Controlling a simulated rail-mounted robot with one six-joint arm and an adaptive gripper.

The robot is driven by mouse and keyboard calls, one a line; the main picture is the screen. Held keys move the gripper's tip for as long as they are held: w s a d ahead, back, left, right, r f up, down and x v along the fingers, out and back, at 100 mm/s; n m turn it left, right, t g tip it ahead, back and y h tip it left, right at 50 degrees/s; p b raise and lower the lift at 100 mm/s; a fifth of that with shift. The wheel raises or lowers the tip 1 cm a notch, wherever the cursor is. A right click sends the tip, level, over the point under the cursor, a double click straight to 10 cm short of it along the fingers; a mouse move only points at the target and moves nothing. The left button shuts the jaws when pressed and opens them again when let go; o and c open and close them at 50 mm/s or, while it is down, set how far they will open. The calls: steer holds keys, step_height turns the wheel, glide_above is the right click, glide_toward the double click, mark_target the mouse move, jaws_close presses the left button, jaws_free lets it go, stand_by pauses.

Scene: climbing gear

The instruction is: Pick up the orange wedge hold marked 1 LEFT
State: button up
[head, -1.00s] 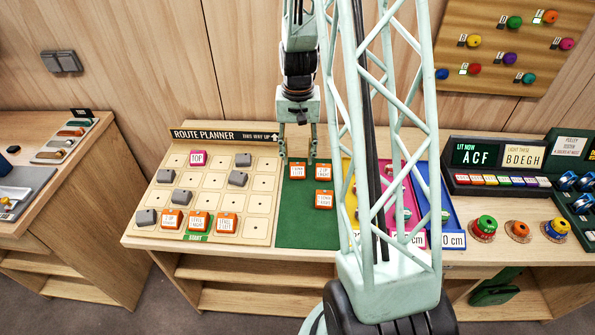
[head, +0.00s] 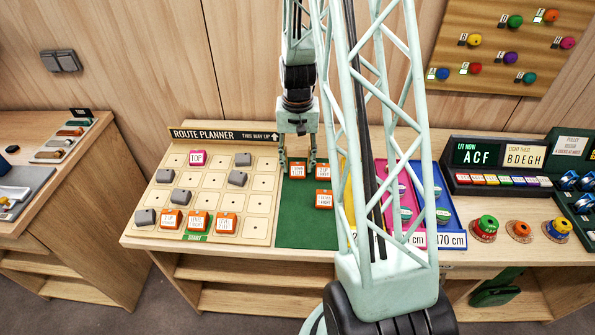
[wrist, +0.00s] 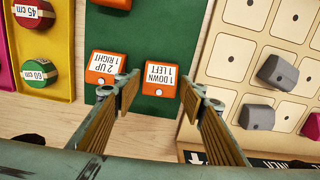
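An orange wedge hold (head: 297,171) sits on the green mat (head: 300,228) at its back left. In the wrist view the same hold (wrist: 161,77) reads 1 DOWN 1 LEFT. My gripper (wrist: 160,92) is open, with one finger on each side of this hold and the fingertips close to it. I cannot tell whether they touch it. In the head view my gripper (head: 297,163) points down over the hold. Beside it sits another orange hold (wrist: 104,68), marked 2 UP 1 RIGHT, close to one finger. A third orange hold (head: 323,200) sits further forward; its print is too small to read.
Yellow (wrist: 62,70), pink and blue (head: 452,210) trays lie right of the mat, partly behind my arm.

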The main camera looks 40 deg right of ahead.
steer(key=shift+f, duration=0.6)
steer(key=shift+c, duration=0.5)
steer(key=c, duration=0.5)
